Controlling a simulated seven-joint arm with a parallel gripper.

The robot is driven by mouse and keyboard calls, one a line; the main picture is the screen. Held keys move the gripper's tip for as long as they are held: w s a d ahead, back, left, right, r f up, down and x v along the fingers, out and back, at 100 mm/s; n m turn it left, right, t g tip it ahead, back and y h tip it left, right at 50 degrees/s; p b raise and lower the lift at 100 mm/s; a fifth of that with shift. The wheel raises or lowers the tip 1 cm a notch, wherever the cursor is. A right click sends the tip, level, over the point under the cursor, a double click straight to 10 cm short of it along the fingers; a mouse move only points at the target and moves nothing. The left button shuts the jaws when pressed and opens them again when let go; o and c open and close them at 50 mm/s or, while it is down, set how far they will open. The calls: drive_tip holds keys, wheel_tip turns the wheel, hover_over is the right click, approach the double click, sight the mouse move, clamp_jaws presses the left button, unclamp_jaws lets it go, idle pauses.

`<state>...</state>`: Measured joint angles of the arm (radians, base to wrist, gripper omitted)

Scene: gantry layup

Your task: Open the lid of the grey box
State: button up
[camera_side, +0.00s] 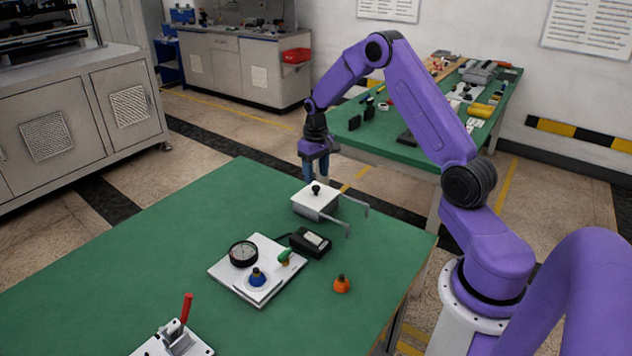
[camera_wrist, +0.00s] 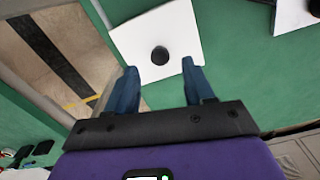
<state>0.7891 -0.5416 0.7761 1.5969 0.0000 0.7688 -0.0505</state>
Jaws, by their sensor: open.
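The grey box (camera_side: 315,212) stands near the far edge of the green table, with a white lid (camera_side: 318,191) lying on it and a black knob (camera_side: 316,189) on top. Its lid looks shut. Two thin grey bars stick out from the box toward the right. My gripper (camera_side: 317,172) is just behind and above the box in the side view, pointing down. In the wrist view my gripper (camera_wrist: 160,85) has its blue fingers spread, empty, with the white lid (camera_wrist: 180,30) and the dark knob (camera_wrist: 159,55) beyond the fingertips. The contact between fingers and lid cannot be told.
A white board (camera_side: 225,270) with a gauge (camera_side: 243,254) and a blue knob stands in front of the box. A black device (camera_side: 310,243), an orange knob (camera_side: 341,284) and a red-handled clamp (camera_side: 180,335) are also on the table. The left of the green table (camera_side: 130,255) is clear.

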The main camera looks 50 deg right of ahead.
sight(316, 186)
drive_tip(key=shift+f, duration=1.75)
clamp_jaws()
drive_tip(key=s, duration=0.8)
drive_tip(key=shift+s, duration=0.35)
unclamp_jaws()
drive_tip(key=shift+r, duration=0.15)
